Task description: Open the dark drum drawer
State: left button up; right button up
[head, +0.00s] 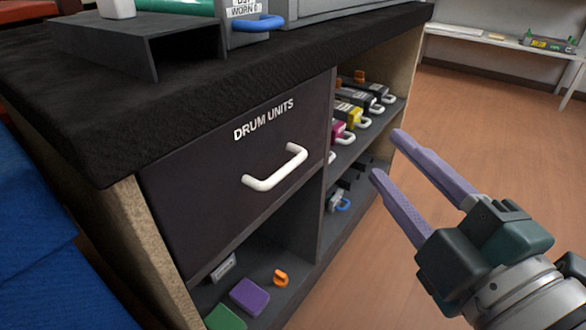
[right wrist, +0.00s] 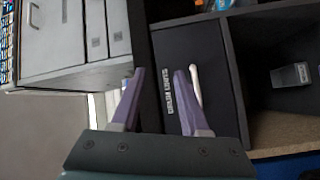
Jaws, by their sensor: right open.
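The dark drum drawer (head: 220,185) is shut in the front of a cabinet and carries the white words "DRUM UNITS". Its white bar handle (head: 275,168) sticks out from the drawer's right half. My right gripper (head: 385,155) is open and empty, to the right of the handle and apart from it, with its purple fingers pointing to the upper left. In the right wrist view the drawer (right wrist: 200,75) lies sideways, and its handle (right wrist: 196,84) shows just right of the right finger, partly hidden by it. My left gripper is not in view.
Right of the drawer are open shelves with several toner cartridges (head: 355,97). The open space below holds a purple box (head: 250,297), a green box (head: 225,318) and an orange item (head: 281,278). The dark countertop (head: 110,115) overhangs the drawer. The floor (head: 480,110) to the right is clear.

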pick_arm(q)
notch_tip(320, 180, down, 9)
jog(key=b, duration=0.5)
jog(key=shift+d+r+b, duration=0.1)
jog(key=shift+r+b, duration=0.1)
jog(key=shift+b, duration=0.1)
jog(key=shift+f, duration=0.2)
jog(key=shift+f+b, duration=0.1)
jog(key=shift+b, duration=0.2)
pick_arm(e)
jog(key=s+a+f+n+y, duration=0.2)
jog(key=a+f+n+y, duration=0.3)
jog(key=f, duration=0.3)
pick_arm(q)
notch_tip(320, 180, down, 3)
jog(key=b, duration=0.2)
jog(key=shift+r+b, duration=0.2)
jog(key=shift+b, duration=0.1)
pick_arm(e)
jog(key=x, duration=1)
jog(key=shift+f+g, duration=0.15)
jog(key=shift+g, duration=0.15)
jog(key=shift+w, duration=0.15)
jog(key=shift+c, duration=0.4)
jog(key=c, duration=0.6)
grip_shut()
